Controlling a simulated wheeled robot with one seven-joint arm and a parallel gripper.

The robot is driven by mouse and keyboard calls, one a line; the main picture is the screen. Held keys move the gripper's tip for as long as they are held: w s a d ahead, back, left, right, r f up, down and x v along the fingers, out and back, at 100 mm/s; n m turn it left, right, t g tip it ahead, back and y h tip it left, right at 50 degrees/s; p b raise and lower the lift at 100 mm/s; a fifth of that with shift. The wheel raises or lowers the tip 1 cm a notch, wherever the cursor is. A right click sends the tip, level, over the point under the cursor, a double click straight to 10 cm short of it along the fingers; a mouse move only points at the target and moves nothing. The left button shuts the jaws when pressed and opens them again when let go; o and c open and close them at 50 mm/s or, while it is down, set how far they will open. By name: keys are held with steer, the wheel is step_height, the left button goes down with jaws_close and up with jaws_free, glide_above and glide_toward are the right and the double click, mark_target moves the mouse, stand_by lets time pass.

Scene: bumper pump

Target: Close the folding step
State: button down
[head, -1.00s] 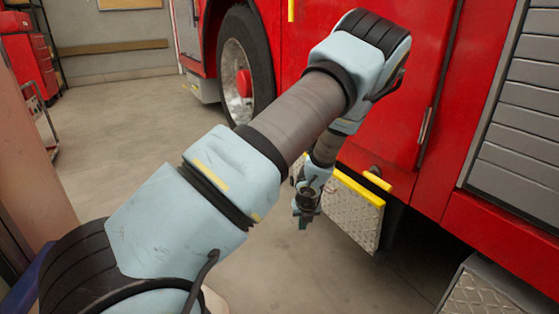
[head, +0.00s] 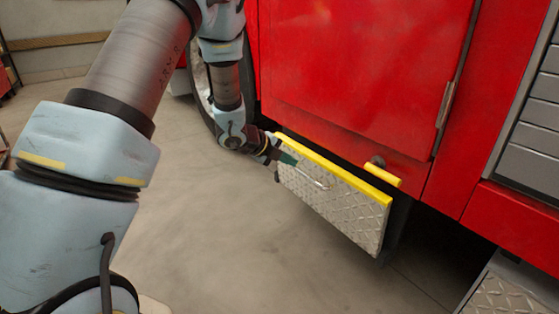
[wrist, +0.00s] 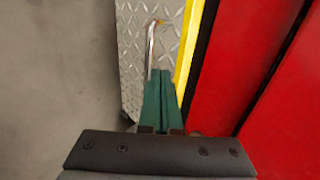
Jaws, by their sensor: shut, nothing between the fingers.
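The folding step is a diamond-plate metal panel (head: 345,212) with a yellow strip along its top edge, low on the red truck's side. A thin silver bar handle (head: 318,181) is on its face. My gripper (head: 290,160), with green fingers, is at the panel's upper left end, pointing along its face. In the wrist view, the green fingers (wrist: 165,80) are together and empty, over the plate (wrist: 133,60), with the silver bar (wrist: 151,45) just beyond their tips. I cannot tell whether the fingers touch the panel or bar.
A short yellow grip (head: 382,174) projects from the truck just above the step. The red truck body (head: 360,70) rises close behind. A wheel (head: 202,90) is partly hidden behind my arm. Another diamond-plate step (head: 500,296) is at lower right. The concrete floor (head: 210,220) in front is clear.

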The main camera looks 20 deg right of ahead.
mark_target(314, 159)
steer(key=d, duration=0.1)
steer(key=d+f, duration=0.1)
steer(key=d, duration=0.1)
steer(key=d+b, duration=0.1)
steer(key=d, duration=0.1)
steer(key=shift+w+f, duration=0.2)
steer(key=shift+w, duration=0.2)
steer(key=shift+w+d+r, duration=0.1)
steer(key=shift+d+r, duration=0.05)
steer(key=shift+d, duration=0.35)
steer(key=d+r+p, duration=0.1)
steer(key=p, duration=0.2)
steer(key=shift+d+y+p, duration=0.15)
steer(key=shift+y+p, duration=0.15)
steer(key=shift+w+d+p, duration=0.2)
steer(key=shift+d+p, duration=0.35)
steer(key=shift+p, duration=0.4)
steer(key=shift+w+d, duration=0.1)
steer(key=shift+d, duration=0.45)
steer(key=shift+f, duration=0.1)
steer(key=shift+a, duration=0.1)
